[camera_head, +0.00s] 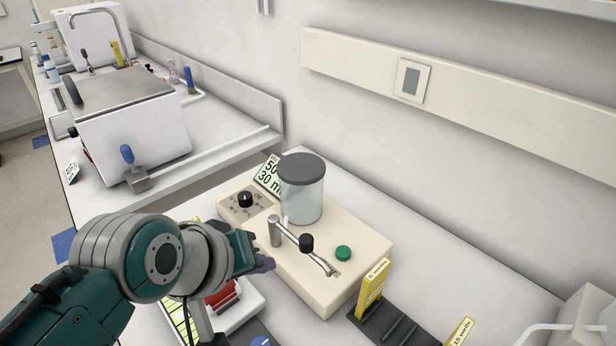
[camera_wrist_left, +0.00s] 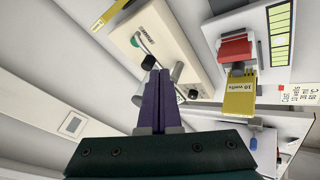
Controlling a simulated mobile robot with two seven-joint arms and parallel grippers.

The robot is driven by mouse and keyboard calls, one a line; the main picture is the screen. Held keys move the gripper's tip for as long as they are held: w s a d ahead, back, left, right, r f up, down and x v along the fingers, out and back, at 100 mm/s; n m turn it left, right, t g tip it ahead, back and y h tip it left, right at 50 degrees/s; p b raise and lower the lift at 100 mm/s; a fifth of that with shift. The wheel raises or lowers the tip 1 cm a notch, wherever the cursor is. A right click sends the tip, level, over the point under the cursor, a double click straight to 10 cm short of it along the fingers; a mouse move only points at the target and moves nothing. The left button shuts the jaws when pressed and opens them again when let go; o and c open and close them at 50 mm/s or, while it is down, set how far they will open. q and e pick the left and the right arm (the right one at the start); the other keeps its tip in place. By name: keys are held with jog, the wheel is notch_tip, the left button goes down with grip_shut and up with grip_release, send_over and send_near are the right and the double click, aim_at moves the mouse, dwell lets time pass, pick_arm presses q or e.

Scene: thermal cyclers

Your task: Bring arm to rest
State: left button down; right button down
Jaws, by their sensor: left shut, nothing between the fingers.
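My left arm comes in from the lower left in the head view. Its gripper (camera_head: 264,264) is beside the front left edge of a beige device. In the left wrist view the two purple fingers of the left gripper (camera_wrist_left: 161,88) lie together with nothing between them. Their tips overlap the picture of the beige device's edge; I cannot tell whether they touch it. My right gripper is in neither view.
The beige device (camera_head: 318,285) carries a lidded clear jar (camera_head: 302,195), a lever with a black knob (camera_head: 306,242) and a green button (camera_head: 343,253). A yellow comb (camera_head: 372,287) stands in a dark rack to its right. A red piece (camera_head: 223,297) lies below my wrist.

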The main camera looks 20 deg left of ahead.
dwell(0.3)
pick_arm(q)
jog(key=s+a+r+m+g+y, duration=0.15)
jog(key=s+r+m, duration=0.25)
jog(key=s, duration=0.5)
jog(key=s+a+r+m+g, duration=0.2)
jog(key=s+r+m, duration=0.2)
jog(key=s, duration=0.6)
notch_tip(320, 180, up, 19)
jog(key=p, duration=1.8)
jog(key=shift+s+f, duration=0.15)
jog(key=shift+s, duration=0.05)
jog(key=shift+a, duration=0.15)
